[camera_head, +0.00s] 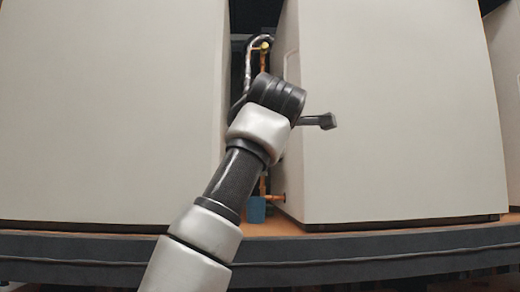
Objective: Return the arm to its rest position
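One arm of mine comes in from the bottom left and reaches up to the gap between two large pale heat pump housings. I take it for my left arm. Its dark wrist (277,96) is in front of the gap, over the left edge of the middle housing. A small dark piece (320,121) sticks out to the right of the wrist, in front of that housing. It looks like part of my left gripper. The rest of the gripper is hidden behind the wrist, so its opening does not show. My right gripper is not in view.
A large housing (110,110) fills the left and another (400,110) the middle right. A third (505,80) shows at the right edge. Copper pipes with a yellow fitting (264,46) and a blue part (256,210) are in the narrow gap. A dark shelf edge (400,248) runs below.

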